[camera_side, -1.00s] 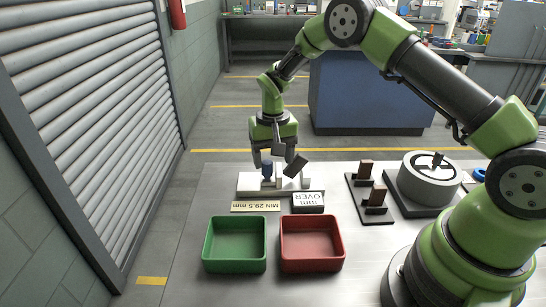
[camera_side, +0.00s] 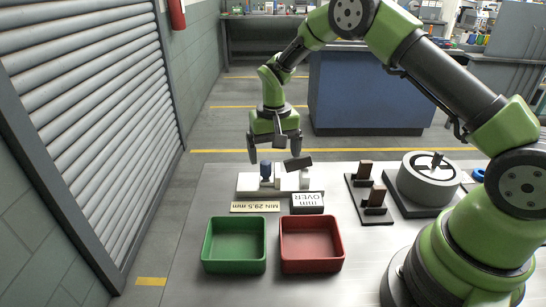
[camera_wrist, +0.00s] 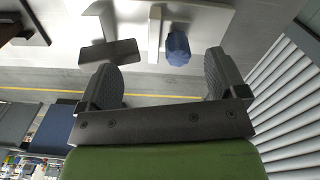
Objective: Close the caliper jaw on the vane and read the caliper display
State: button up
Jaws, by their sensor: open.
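The caliper is a white base (camera_side: 250,184) with upright jaw posts and a blue knob (camera_side: 266,170) on its slider. The dark vane (camera_side: 298,163) lies slightly tilted at the right part of the caliper; its exact seating between the jaws is unclear. The caliper display (camera_side: 307,202) reads "OVER mm", upside down in this view. My gripper (camera_side: 274,150) is open and empty above the caliper, over the blue knob. In the wrist view, the knob (camera_wrist: 177,48) is just beyond the gap between my fingers, and the vane (camera_wrist: 108,52) is beyond the left finger.
A plate marked "MIN 29.5 mm" (camera_side: 255,207) lies before the caliper. A green bin (camera_side: 234,267) and red bin (camera_side: 311,267) stand in front, empty. At right are a black stand (camera_side: 376,218) with brown-topped pieces, a round grey pump (camera_side: 428,187) and a blue ring (camera_side: 478,175).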

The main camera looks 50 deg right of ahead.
jog(key=shift+w+a+r, duration=0.1)
jog(key=shift+r, duration=2.55)
